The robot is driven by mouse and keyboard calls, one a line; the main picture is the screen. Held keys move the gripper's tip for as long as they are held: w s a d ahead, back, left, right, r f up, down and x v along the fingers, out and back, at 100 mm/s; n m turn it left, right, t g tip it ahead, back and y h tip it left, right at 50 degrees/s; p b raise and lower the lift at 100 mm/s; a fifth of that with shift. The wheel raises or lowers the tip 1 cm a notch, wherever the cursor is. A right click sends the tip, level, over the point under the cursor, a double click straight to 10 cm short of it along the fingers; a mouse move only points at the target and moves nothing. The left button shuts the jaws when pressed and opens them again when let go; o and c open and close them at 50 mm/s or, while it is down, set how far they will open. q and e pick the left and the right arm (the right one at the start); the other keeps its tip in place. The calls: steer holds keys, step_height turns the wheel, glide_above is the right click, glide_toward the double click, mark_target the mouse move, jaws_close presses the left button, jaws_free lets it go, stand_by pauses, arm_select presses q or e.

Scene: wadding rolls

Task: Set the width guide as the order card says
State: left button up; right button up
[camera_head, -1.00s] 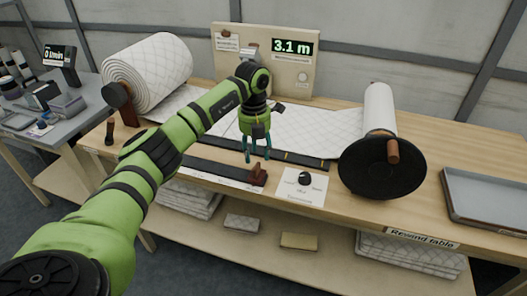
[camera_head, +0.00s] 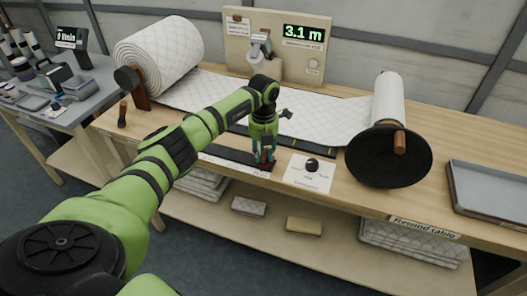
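The dark guide rail (camera_head: 228,154) with a pale scale strip lies along the table's front. The small red-brown block at its right end, seemingly the width guide (camera_head: 266,166), is mostly covered by my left gripper (camera_head: 264,158). The fingers point down at the block, one on either side as far as I see; whether they press on it is unclear. A small card (camera_head: 238,24) is on the back panel, its text too small to read; I cannot tell if it is the order card. My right gripper is out of view.
A quilted wadding roll (camera_head: 158,62) stands at left, its sheet (camera_head: 335,118) running to the rewind roll (camera_head: 389,100) with a black disc (camera_head: 388,158). A display (camera_head: 303,33) reads 3.1 m. A grey tray (camera_head: 490,192) lies at right.

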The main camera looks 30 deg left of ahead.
arm_select(q)
jaws_close()
steer(key=shift+a, duration=0.1)
